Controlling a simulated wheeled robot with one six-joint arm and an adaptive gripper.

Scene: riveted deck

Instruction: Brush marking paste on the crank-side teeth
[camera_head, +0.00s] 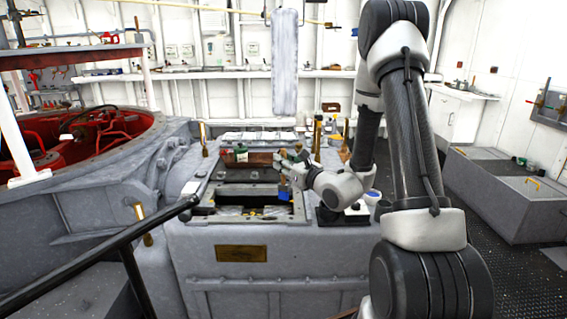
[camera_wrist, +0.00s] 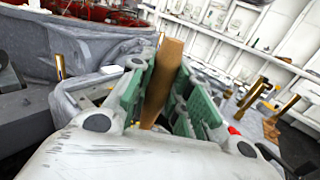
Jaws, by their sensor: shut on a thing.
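My gripper (camera_head: 286,164) is over the open top of the grey housing (camera_head: 215,258). In the wrist view its green-padded fingers (camera_wrist: 158,92) are shut on a flat brown wooden handle (camera_wrist: 164,70), which I take for the brush. In the head view a small blue piece (camera_head: 285,195) shows just below my gripper, over the opening. I cannot tell whether it is the brush's end or touches anything. Dark bars and brassy parts (camera_head: 238,211) lie inside the opening. The teeth are too small to make out, and any paste on them cannot be seen.
A black handrail (camera_head: 125,238) crosses the left front. A red-lined round well (camera_head: 105,135) is at left. Brass posts (camera_head: 318,135) stand behind the opening. Grey bins (camera_head: 500,205) stand farther right.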

